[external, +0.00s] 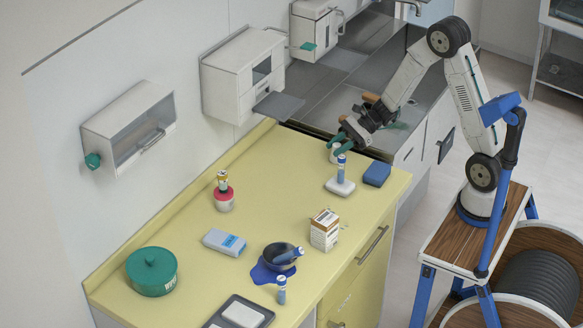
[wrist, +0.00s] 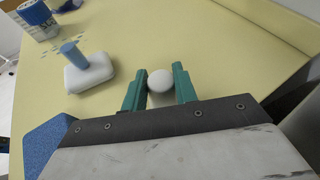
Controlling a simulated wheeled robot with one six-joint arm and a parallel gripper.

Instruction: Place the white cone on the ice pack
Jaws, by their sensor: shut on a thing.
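My gripper (external: 344,138) is over the far end of the yellow counter. It is shut on the white cone (external: 334,154). In the wrist view the cone (wrist: 160,82) shows as a pale rounded top between the two green fingers of my gripper (wrist: 157,88). I cannot tell whether the cone touches the counter. A flat pale pack with a blue label (external: 225,241), which looks like the ice pack, lies on the middle left of the counter, well away from my gripper. Nothing lies on it.
A carton (external: 325,230), a red-and-white bottle (external: 224,195), a dark bowl (external: 281,260) on a blue patch and a green pot (external: 151,272) stand farther off. The counter between is partly clear.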

